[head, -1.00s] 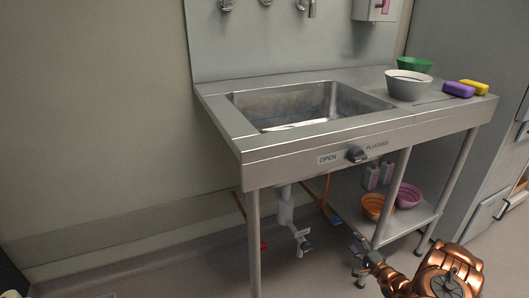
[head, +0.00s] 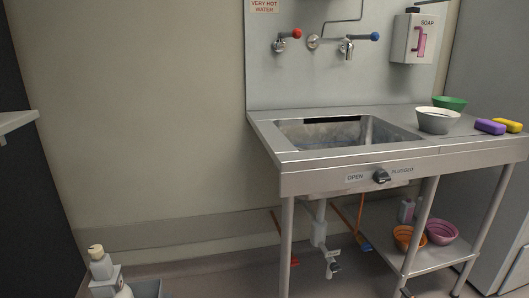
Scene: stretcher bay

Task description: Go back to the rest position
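My gripper is not in view in the head view, and no part of my arm shows. The steel sink unit (head: 300,160) stands against the wall right of centre. Its basin (head: 340,135) looks the same as before, with something dark along its back edge. What my gripper holds, if anything, cannot be seen.
Orange (head: 405,238) and pink (head: 441,232) bowls are on the lower shelf. A pump bottle (head: 102,264) stands at lower left. Open floor lies left of the sink.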

